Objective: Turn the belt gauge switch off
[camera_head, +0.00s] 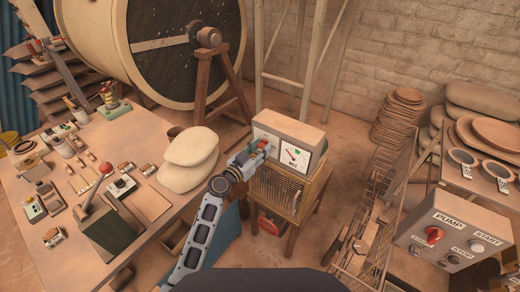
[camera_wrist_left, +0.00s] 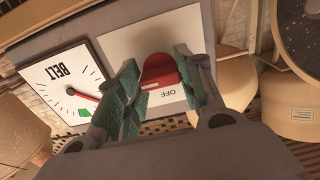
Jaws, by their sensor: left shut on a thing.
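The belt gauge (camera_head: 294,154) is a white dial marked BELT on the front of a grey box (camera_head: 300,131). It also shows, upside down, in the left wrist view (camera_wrist_left: 62,80), with a red needle. Beside it a white plate (camera_wrist_left: 120,45) carries a red switch (camera_wrist_left: 158,70), with the word OFF printed upside down near it. My left gripper (camera_head: 266,148) is at the box front, left of the dial. In the left wrist view its green-padded fingers (camera_wrist_left: 158,85) are on both sides of the red switch, shut on it. They hide part of the plate. My right gripper is not in view.
The box stands on a wooden stand (camera_head: 290,195). A worktable (camera_head: 75,245) with small tools and pale sacks (camera_head: 190,160) is to the left. A wire rack (camera_head: 365,230) and a grey PUMP box (camera_head: 450,235) are to the right.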

